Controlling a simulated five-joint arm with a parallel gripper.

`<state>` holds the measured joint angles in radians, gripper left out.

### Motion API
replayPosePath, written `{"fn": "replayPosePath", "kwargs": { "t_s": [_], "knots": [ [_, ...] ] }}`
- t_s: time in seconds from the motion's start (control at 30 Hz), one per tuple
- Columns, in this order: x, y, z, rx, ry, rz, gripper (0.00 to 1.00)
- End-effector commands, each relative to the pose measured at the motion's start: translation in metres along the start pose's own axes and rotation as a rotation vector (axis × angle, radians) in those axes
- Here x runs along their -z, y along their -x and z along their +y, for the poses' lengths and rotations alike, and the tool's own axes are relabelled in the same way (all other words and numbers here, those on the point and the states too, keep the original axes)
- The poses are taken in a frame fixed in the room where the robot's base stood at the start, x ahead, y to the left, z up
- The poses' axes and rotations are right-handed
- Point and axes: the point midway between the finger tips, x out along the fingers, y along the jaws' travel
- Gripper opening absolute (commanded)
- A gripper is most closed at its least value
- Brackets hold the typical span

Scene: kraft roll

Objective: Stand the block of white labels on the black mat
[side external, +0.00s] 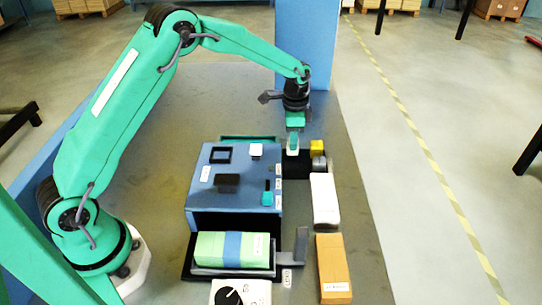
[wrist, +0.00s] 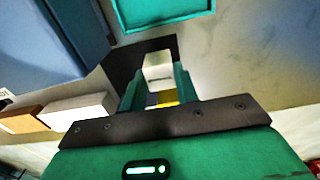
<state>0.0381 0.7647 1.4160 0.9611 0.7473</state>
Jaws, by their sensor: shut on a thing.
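My gripper (side external: 293,143) points down at the far end of the bench and is shut on a small white block, the block of white labels (side external: 292,152). In the wrist view the block (wrist: 158,66) shows between the two green fingers (wrist: 157,88). The black mat (side external: 298,170) lies below and around it, partly hidden by the blue machine. In the wrist view the mat (wrist: 118,70) shows as a dark patch behind and left of the block. I cannot tell whether the block touches the mat.
A yellow block (side external: 316,146) and a dark grey piece (side external: 319,163) stand just right of the mat. A long white box (side external: 325,198) and a brown box (side external: 333,265) line the right side. The blue machine (side external: 232,190) stands left; a green package (side external: 232,250) is in front.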

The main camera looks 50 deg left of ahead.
Motion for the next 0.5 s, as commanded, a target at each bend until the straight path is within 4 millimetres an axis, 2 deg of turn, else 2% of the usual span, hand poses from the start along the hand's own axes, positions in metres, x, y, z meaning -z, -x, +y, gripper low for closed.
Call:
{"fn": "replayPosePath", "kwargs": {
  "t_s": [0.5],
  "knots": [
    [0.0,-0.0034,0.0,0.0,0.0,0.0,0.08]
  ]
}}
